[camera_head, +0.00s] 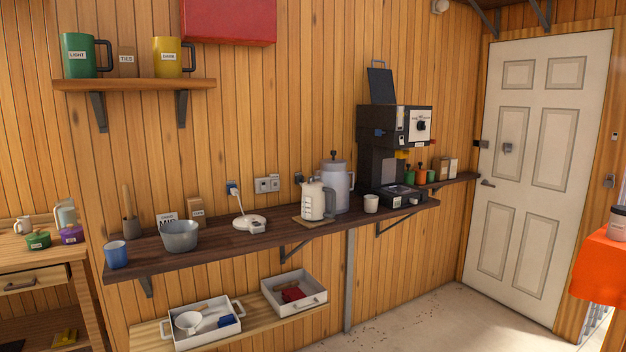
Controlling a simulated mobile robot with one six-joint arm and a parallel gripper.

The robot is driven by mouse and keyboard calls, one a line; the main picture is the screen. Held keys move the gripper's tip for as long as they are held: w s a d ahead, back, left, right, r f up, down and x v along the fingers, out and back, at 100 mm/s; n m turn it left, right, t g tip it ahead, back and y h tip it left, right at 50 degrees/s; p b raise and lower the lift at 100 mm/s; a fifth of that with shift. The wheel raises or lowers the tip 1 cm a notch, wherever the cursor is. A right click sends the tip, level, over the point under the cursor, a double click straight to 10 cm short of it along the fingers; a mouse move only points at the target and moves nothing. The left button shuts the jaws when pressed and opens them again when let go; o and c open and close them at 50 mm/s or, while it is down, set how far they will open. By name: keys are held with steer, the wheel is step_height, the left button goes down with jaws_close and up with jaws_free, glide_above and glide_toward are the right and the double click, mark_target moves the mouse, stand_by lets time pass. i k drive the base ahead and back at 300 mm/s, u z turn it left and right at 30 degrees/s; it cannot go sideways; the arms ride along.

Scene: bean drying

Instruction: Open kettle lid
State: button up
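A white kettle (313,201) with a grey handle on its right side stands upright on a small tan board on the dark wall shelf (205,243). Its top is small in view, and I cannot clearly tell the state of its lid. A round white base (249,223) with a cord to a wall socket sits to the left of the kettle, with nothing on it. My gripper is not in view.
A tall grey urn (340,187) stands close behind the kettle. A white cup (371,204) and a black coffee machine (383,165) are to its right. A grey bowl (180,237) and blue cup (116,255) are at the left. Floor shows (420,318) before the door.

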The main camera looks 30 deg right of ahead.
mark_target(308, 184)
steer(key=i, duration=0.95)
